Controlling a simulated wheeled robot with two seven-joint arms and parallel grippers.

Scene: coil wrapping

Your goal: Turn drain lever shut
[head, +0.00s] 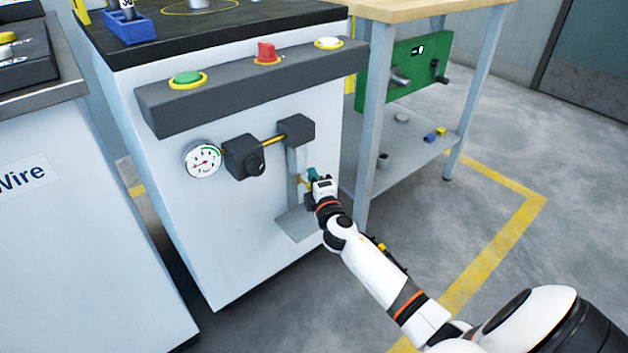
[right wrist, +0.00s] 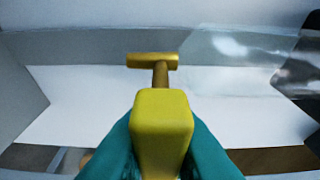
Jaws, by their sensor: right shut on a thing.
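The drain lever shows in the right wrist view as a yellow block-shaped handle (right wrist: 163,122) on a brass stem with a brass crosspiece (right wrist: 152,60). My right gripper (right wrist: 160,150) has its teal fingers shut on the yellow handle, one on each side. In the head view my right gripper (head: 310,175) is at the lower front of the white machine, beside a pale upright cylinder (head: 297,162) under a dark block (head: 296,130). There the gripper mostly hides the lever. My left gripper is not in view.
A grey plate (head: 293,226) juts from the machine front below my gripper. Left of it are a dark knob block (head: 243,157) and a round gauge (head: 202,158). A button ledge (head: 228,98) runs above. A workbench leg (head: 372,130) stands close on the right.

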